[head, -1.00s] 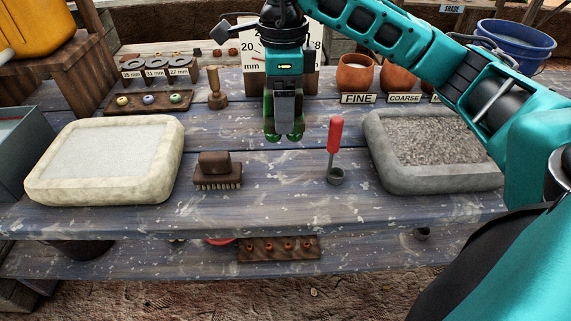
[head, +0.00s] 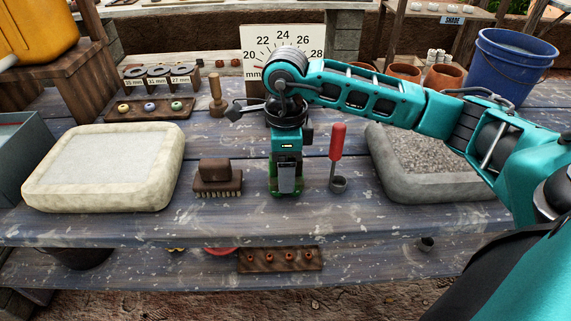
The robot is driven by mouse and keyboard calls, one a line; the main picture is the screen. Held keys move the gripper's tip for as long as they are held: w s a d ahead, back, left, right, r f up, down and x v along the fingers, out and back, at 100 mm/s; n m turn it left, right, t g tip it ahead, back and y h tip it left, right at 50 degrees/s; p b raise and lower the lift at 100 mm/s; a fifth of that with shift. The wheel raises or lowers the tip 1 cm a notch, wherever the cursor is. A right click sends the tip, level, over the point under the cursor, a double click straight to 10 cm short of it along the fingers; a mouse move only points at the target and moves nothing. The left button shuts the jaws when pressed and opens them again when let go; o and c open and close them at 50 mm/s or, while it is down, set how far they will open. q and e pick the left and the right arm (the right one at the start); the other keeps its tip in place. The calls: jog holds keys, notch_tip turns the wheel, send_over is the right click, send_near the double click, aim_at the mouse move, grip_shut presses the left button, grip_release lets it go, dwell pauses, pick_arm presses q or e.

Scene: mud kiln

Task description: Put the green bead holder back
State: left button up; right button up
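My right gripper (head: 286,192) points straight down at the middle of the bench, its tips at or just above the boards. Green shows on both sides of its grey front part; I cannot tell whether this is the green bead holder or the fingers themselves, nor how far the fingers are apart. My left gripper is out of view.
A brown brush (head: 217,177) lies left of my gripper. A pale basin (head: 103,168) is at far left, a grey gravel basin (head: 400,181) at right. A dial board (head: 262,38) stands behind.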

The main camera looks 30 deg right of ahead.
jog(key=shift+f, duration=0.2)
jog(key=o, duration=1)
jog(key=shift+r, duration=0.1)
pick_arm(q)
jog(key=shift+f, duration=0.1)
pick_arm(e)
jog(key=shift+r, duration=0.5)
pick_arm(q)
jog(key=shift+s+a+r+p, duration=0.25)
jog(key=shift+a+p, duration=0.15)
jog(key=shift+p, duration=0.25)
pick_arm(e)
notch_tip(320, 180, up, 11)
jog(key=shift+r, duration=0.15)
